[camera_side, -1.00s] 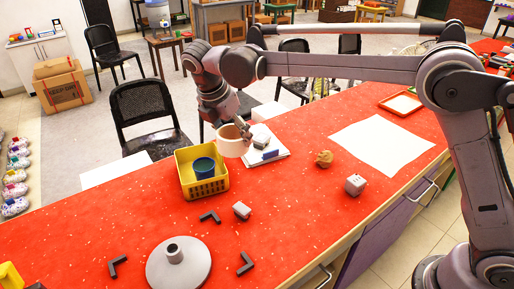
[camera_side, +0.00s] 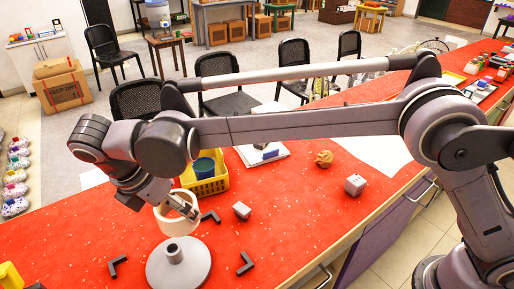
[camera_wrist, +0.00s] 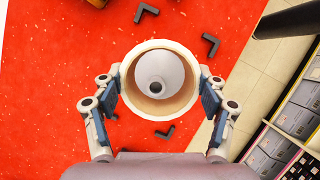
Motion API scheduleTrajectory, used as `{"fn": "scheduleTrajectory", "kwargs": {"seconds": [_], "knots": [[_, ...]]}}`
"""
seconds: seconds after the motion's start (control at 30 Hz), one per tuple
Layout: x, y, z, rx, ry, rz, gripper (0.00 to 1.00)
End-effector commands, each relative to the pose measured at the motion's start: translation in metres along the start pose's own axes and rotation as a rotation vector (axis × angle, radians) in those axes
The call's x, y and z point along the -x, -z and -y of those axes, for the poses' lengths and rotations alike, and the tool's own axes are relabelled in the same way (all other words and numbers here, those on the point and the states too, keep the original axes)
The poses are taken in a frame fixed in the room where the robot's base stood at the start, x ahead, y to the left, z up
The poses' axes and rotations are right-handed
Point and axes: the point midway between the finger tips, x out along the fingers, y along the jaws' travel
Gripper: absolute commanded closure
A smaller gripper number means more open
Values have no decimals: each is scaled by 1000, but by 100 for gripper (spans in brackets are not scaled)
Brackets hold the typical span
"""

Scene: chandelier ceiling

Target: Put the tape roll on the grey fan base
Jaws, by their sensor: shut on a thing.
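The tape roll (camera_side: 172,223) is a wide white ring with a tan inside. My gripper (camera_side: 182,207) is shut on it, with one finger pad on each side of the ring in the wrist view (camera_wrist: 160,46). The roll is held above the red table, behind the grey fan base in the side view. The grey fan base (camera_side: 190,268) is a round disc with a short upright post in its middle. In the wrist view the base (camera_wrist: 160,68) and its post show through the roll's hole, the post slightly below the hole's centre.
Black corner brackets (camera_side: 247,263) lie around the base. A yellow basket (camera_side: 216,186) with a blue cup (camera_side: 204,167) stands behind the roll. The table's front edge is near the base.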

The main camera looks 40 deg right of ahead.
Motion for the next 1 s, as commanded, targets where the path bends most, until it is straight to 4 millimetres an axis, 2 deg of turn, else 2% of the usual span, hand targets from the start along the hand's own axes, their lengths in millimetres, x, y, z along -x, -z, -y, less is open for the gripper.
{"fn": "scheduleTrajectory", "kwargs": {"seconds": [0.03,0.1,0.23,0.37,0.63,1.0], "knots": [[-2,12,-2,3,-1,0,60],[-4,24,-4,1,-1,0,60],[-6,37,-6,1,-1,1,60],[-10,43,-6,0,-1,0,60],[-41,55,-6,0,-1,0,60],[-45,56,-6,0,0,0,60]]}}
